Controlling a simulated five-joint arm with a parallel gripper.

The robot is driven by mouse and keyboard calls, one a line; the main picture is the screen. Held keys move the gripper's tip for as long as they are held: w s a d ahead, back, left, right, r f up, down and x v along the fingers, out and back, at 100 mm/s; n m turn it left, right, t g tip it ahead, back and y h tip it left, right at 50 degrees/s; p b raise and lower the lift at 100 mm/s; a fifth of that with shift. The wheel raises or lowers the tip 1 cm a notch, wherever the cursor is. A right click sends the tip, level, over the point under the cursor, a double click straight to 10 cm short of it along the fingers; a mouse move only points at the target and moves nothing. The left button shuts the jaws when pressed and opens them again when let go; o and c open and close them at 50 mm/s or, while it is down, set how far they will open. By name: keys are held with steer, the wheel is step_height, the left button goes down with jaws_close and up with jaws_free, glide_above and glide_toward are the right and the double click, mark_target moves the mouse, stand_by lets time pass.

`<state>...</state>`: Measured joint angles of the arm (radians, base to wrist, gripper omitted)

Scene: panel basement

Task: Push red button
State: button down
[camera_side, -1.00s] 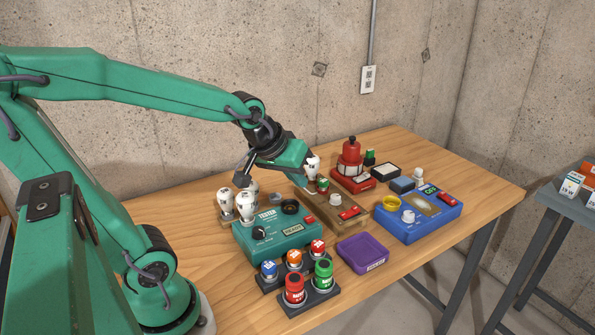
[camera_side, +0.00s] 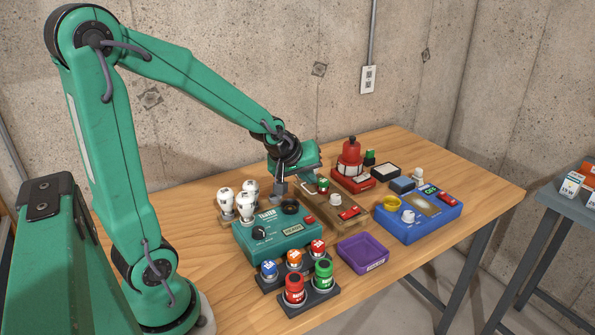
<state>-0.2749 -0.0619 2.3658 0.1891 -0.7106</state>
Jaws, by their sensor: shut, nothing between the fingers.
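Several small red parts are in view, and I cannot tell for certain which is the red button. One red block (camera_side: 349,213) is on the front end of the wooden board (camera_side: 362,221), beside a white knob (camera_side: 335,199). Another red part (camera_side: 448,198) sits on the right of the blue box (camera_side: 418,232). A small red part (camera_side: 309,220) is on the teal tester (camera_side: 290,247). My gripper (camera_side: 279,199) is shut and empty, pointing down behind the tester, to the left of the wooden board. It is apart from the red parts.
White bulbs (camera_side: 245,205) stand left of the tester. A holder with coloured caps (camera_side: 295,288) and a purple tray (camera_side: 362,253) lie in front. A red lamp (camera_side: 350,160) stands behind. The table's right side (camera_side: 480,190) is clear.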

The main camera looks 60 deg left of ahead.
mark_target(308, 219)
steer(key=shift+f, duration=0.15)
steer(key=shift+f, duration=4.25)
steer(key=shift+d+f, duration=0.1)
steer(key=shift+f, duration=0.8)
steer(key=shift+r, duration=0.15)
stand_by(0.4)
steer(key=shift+r, duration=0.75)
steer(key=shift+r, duration=2.5)
